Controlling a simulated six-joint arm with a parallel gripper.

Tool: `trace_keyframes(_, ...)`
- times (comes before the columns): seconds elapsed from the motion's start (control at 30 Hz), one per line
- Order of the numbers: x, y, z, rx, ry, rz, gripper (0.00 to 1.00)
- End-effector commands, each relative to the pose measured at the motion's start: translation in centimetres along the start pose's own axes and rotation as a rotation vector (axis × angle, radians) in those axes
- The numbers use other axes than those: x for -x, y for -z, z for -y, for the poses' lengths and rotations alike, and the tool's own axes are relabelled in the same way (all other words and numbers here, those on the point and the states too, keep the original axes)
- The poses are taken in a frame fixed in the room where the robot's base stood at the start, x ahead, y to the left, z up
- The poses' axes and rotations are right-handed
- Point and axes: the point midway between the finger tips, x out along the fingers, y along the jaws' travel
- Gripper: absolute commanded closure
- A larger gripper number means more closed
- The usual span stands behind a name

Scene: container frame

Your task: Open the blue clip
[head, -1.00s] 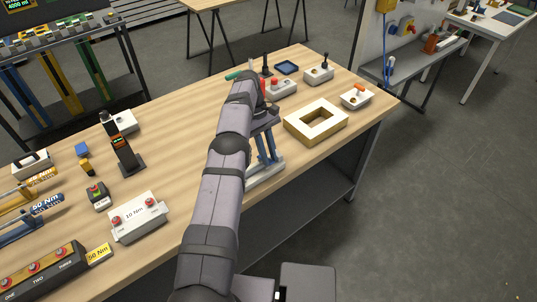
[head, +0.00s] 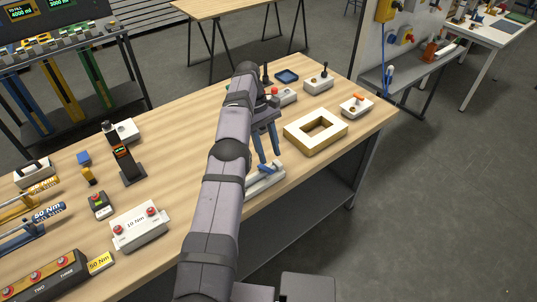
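My gripper (head: 270,156) hangs from my arm near the table's front edge, with its two dark blue fingers pointing down and a gap between them. It appears empty. Just below the fingertips, a small blue piece that looks like the blue clip (head: 265,169) sits on a pale grey base (head: 266,182). My arm covers the left end of this base. The clip is small in this view, so I cannot tell whether it is open or shut, or whether a fingertip touches it.
A wooden frame with a square opening (head: 301,143) stands just right of my gripper. Button and lever boxes (head: 318,84) and a dark blue tray (head: 287,76) are behind. A white 10 Nm box (head: 138,228) lies left of my arm.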

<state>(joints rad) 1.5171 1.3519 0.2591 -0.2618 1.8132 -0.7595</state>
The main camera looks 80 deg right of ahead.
Motion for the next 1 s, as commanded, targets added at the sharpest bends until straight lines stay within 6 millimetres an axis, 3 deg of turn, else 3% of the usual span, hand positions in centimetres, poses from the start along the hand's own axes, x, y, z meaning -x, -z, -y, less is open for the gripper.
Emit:
trace_keyframes(0.1,1.8,-0.7,0.0,0.0,0.0,0.0,0.64)
trace_keyframes(0.4,3.3,-1.3,0.0,-0.001,-0.001,-0.001,0.64)
trace_keyframes(0.87,3.3,-1.3,0.0,-0.001,-0.001,-0.001,0.64)
trace_keyframes(1.0,2.4,-1.3,-0.4,-0.01,0.001,-0.002,0.64)
